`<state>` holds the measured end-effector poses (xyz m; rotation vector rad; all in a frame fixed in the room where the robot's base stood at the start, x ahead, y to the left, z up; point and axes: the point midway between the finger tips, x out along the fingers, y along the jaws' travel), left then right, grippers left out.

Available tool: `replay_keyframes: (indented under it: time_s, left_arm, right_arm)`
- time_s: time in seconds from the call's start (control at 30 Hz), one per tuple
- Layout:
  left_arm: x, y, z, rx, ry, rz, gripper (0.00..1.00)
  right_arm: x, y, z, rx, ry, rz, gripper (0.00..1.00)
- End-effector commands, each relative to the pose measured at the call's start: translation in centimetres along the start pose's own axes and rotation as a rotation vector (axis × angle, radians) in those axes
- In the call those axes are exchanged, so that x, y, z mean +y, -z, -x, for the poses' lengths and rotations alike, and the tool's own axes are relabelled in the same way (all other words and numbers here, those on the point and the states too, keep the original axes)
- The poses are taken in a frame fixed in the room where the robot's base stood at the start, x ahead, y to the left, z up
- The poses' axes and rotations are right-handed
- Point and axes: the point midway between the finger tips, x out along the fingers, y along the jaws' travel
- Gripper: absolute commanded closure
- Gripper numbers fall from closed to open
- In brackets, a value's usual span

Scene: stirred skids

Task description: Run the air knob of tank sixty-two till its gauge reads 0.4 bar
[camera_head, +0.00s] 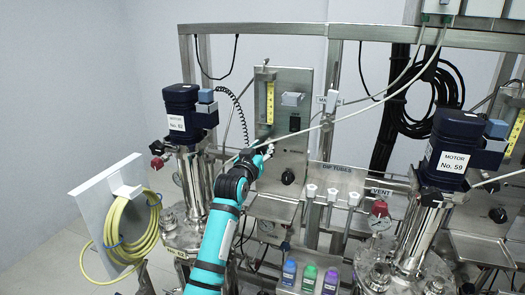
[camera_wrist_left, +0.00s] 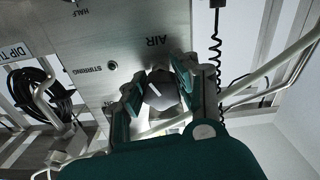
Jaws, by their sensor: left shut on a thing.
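The tank with the blue motor (camera_head: 182,112), whose label seems to read No. 62, stands left of a steel control panel (camera_head: 300,78). My left gripper (camera_head: 265,152) is at the lower left of this panel. In the left wrist view, the fingers of my left gripper (camera_wrist_left: 160,92) are closed around a dark round knob (camera_wrist_left: 162,97) with a white pointer line, below the word AIR. The gripper hides this knob in the head view. I cannot make out a pressure reading for this tank. My right gripper is not in view.
A yellow sight tube (camera_head: 269,103) and a black knob (camera_head: 288,176) are on the panel. A yellow hose coil (camera_head: 131,227) hangs at the left. The No. 59 motor (camera_head: 452,145) stands at the right. Coloured bottles (camera_head: 309,277) stand low in front.

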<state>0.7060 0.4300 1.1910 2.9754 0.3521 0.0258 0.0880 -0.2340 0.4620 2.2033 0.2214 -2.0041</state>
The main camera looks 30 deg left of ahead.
Motion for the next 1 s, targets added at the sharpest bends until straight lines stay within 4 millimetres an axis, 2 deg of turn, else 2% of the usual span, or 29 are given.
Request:
replay_keyframes:
  time_s: [0.27,0.7,1.0]
  left_arm:
    - [-0.1,0.1,0.0,0.0,0.001,-0.085,1.0]
    - [-0.2,0.1,0.0,-0.001,0.001,-0.375,1.0]
    - [-0.2,0.1,0.0,0.0,0.001,-0.492,1.0]
  right_arm:
    - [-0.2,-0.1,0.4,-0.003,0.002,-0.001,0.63]
    - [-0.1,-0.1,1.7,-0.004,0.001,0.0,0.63]
    - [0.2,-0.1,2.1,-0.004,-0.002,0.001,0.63]
